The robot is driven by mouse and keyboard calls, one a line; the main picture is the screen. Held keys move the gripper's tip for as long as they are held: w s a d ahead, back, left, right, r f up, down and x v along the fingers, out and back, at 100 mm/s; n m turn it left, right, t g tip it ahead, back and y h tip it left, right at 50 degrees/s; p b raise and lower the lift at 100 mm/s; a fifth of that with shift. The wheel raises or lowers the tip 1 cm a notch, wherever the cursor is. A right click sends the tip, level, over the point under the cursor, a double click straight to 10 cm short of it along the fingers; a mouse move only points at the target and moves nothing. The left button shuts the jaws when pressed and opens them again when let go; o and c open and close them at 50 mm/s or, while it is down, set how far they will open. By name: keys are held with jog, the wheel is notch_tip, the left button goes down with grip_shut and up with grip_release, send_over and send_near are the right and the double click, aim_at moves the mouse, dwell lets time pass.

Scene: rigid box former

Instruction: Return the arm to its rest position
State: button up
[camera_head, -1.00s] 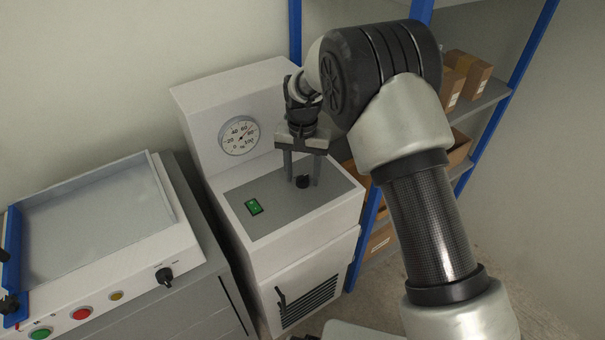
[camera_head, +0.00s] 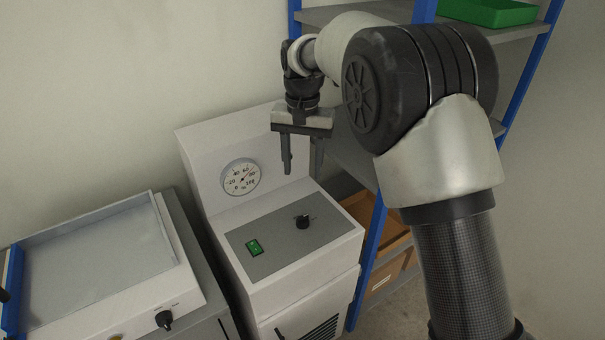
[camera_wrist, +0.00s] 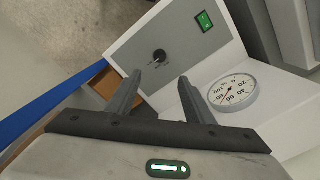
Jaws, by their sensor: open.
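My gripper (camera_head: 302,160) hangs with its fingers down above the grey control panel of the white machine. It is open and empty, and clear of the black knob (camera_head: 303,221). In the wrist view, my gripper's two fingers (camera_wrist: 158,88) are apart with nothing between them. The knob (camera_wrist: 159,56) shows beyond them. My arm reaches across the right of the head view, bent at the elbow.
The white machine (camera_head: 330,240) has a round gauge (camera_head: 241,177) and a green switch (camera_head: 254,247). A blue-posted shelf (camera_head: 377,225) with cardboard boxes and a green tray (camera_head: 488,12) stands right. A tray-topped machine (camera_head: 195,285) is at left.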

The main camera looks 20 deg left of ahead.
dwell(0.4)
jog(key=s+d+r+t+y, duration=0.1)
jog(key=s+d+r, duration=0.2)
jog(key=d+r, duration=0.5)
jog(key=s+d+r+t, duration=0.1)
jog(key=s+d+r, duration=0.35)
jog(key=d, duration=0.45)
jog(key=s+d+t+h, duration=0.1)
jog(key=s+d+t, duration=0.3)
jog(key=s+d, duration=1.2)
notch_tip(320, 180, up, 11)
jog(key=s+a+p, duration=0.1)
jog(key=p, duration=1.1)
jog(key=shift+s+r+m, duration=0.15)
jog(key=shift+s+m, duration=0.15)
jog(key=shift+s, duration=0.1)
jog(key=shift+a, duration=0.1)
